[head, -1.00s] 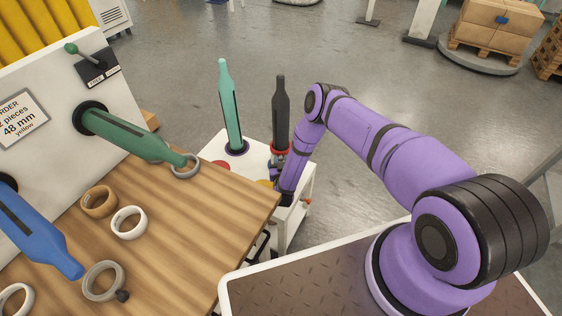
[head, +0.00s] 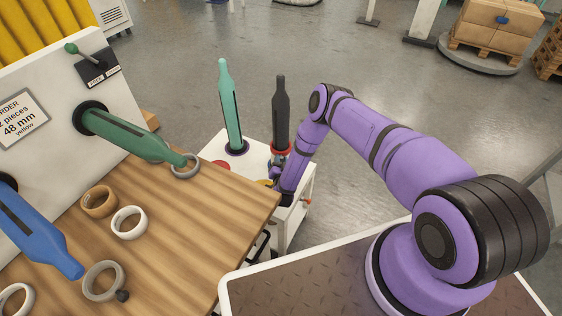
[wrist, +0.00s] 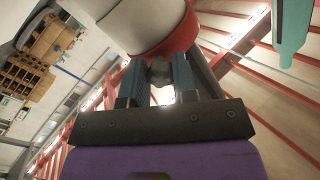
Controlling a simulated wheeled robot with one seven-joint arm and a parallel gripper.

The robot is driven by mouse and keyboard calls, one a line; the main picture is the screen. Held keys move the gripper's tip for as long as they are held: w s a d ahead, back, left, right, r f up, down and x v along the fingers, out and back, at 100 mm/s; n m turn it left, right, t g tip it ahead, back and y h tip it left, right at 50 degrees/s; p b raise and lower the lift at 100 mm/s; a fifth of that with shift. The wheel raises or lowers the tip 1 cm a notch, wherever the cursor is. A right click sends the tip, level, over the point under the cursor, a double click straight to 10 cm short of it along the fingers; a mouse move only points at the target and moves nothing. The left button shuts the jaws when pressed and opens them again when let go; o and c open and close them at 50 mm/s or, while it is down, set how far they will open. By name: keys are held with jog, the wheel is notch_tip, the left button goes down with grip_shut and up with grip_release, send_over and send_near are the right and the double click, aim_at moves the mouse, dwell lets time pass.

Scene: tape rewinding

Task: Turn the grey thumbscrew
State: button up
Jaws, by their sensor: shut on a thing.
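The grey thumbscrew (wrist: 160,72) sits just under the red collar (wrist: 178,38) in the wrist view. My gripper (wrist: 159,78) has its two blue-grey fingers on either side of the thumbscrew, shut on it. In the head view the red collar (head: 281,149) is at the base of the upright black mandrel (head: 281,110) on the white cart. My gripper (head: 275,163) is small there, low beside the collar, and the thumbscrew cannot be made out.
A green mandrel (head: 229,105) stands upright to the left on the white cart (head: 257,157). A wooden table (head: 190,235) with several tape rolls lies to the left, below a tilted green bottle-shaped mandrel (head: 130,135) and a blue one (head: 40,235).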

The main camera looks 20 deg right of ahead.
jog(key=shift+r+m, duration=0.1)
jog(key=shift+m, duration=14.5)
jog(key=o, duration=0.9)
jog(key=v, duration=1)
jog(key=shift+s, duration=0.4)
